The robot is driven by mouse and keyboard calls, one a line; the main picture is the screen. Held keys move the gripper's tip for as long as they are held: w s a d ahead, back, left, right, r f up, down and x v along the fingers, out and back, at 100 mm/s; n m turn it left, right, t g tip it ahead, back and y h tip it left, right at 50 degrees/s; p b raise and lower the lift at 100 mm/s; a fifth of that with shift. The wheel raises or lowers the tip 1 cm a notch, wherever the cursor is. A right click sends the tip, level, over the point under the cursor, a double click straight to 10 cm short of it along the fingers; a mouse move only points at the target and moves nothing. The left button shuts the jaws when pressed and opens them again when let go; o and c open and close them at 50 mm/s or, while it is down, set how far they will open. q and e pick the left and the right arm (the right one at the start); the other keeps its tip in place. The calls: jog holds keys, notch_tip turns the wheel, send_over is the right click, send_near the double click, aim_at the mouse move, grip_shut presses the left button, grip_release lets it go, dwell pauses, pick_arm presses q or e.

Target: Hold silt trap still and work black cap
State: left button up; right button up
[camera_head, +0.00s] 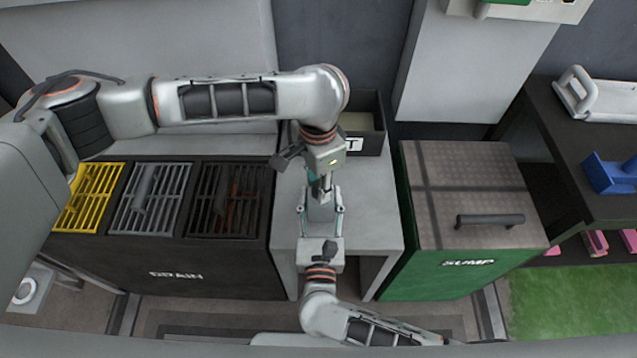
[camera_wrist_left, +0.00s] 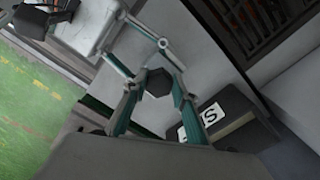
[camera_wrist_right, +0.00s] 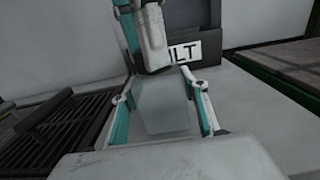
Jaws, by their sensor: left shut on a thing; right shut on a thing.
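The silt trap (camera_wrist_right: 163,100), a plain grey block, stands on the grey table (camera_head: 372,222). My right gripper (camera_head: 320,212) is shut on its sides, with one finger on each side in the right wrist view. My left gripper (camera_head: 321,178) comes from above at the top of the trap. Its fingers are shut on the black cap (camera_wrist_left: 158,82), a dark six-sided piece in the left wrist view. In the head view the left fingers hide the cap, and in the right wrist view a left finger (camera_wrist_right: 150,35) hides the trap's top edge.
A dark open bin (camera_head: 371,114) with a partly hidden label stands behind. A drain box (camera_head: 175,272) with yellow, grey and dark grates is at left. A green sump box (camera_head: 455,275) with a handled lid stands at right. A dark shelf (camera_head: 545,110) is farther right.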

pick_arm(q)
jog(key=m, duration=0.5)
jog(key=shift+w, duration=0.1)
jog(key=shift+m, duration=0.5)
jog(key=m, duration=0.3)
jog(key=shift+w+r, duration=0.1)
jog(key=shift+w, duration=0.05)
jog(key=shift+w+d+m, duration=0.1)
jog(key=shift+m, duration=1.4)
